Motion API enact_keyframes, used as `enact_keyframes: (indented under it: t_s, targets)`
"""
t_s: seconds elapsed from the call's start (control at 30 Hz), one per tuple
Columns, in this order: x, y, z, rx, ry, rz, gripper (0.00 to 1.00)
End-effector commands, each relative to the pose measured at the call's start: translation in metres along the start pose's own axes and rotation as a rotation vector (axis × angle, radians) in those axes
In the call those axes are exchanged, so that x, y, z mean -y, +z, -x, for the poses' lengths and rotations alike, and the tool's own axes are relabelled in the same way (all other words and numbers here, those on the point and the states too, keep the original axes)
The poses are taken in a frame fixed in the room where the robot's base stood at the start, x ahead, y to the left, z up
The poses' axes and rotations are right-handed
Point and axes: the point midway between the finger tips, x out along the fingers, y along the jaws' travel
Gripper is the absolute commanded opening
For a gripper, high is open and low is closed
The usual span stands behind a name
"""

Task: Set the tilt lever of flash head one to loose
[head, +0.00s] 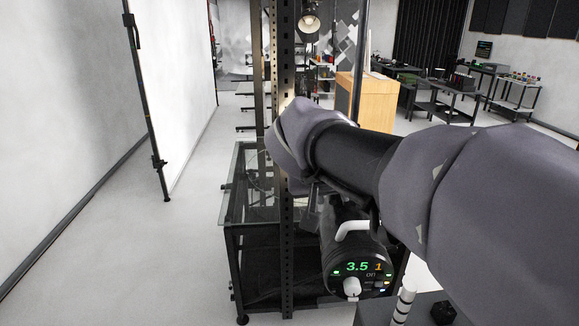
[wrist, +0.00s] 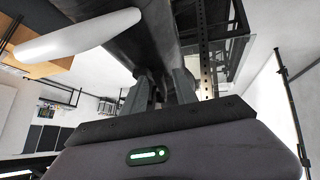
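Flash head one (head: 357,268) is a dark cylinder in the head view, with a lit panel reading "3.5" and "1", a white knob and a white handle (head: 352,229). In the wrist view its dark body (wrist: 110,40) fills the upper middle, with the white handle (wrist: 78,35) at upper left. My gripper (wrist: 163,78) is at the underside of this body. Its two grey fingers stand apart with something dark between them; I cannot tell whether they grip it. The tilt lever cannot be made out clearly, and my arm covers this area in the head view.
A perforated dark post (head: 287,200) rises close to the flash head's left. A glass-topped black cart (head: 245,215) stands behind. A white ringed rod (head: 404,302) and a black knob (head: 444,312) are at the front right. Open floor (head: 150,260) lies to the left.

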Motion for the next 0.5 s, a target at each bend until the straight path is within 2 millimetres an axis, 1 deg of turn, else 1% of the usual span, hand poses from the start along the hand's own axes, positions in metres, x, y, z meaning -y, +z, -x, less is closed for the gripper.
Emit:
enact_keyframes:
  t_s: [0.07,0.17,0.27,0.4,0.5]
  targets:
    - [0.0,-0.001,0.007,-0.001,-0.001,0.0,0.35]
    - [0.0,-0.003,0.025,-0.003,-0.002,0.0,0.35]
    - [-0.001,-0.004,0.054,-0.004,-0.003,0.002,0.35]
    - [-0.001,-0.006,0.103,-0.004,-0.005,0.002,0.35]
    - [-0.001,-0.005,0.134,-0.003,-0.004,0.002,0.35]
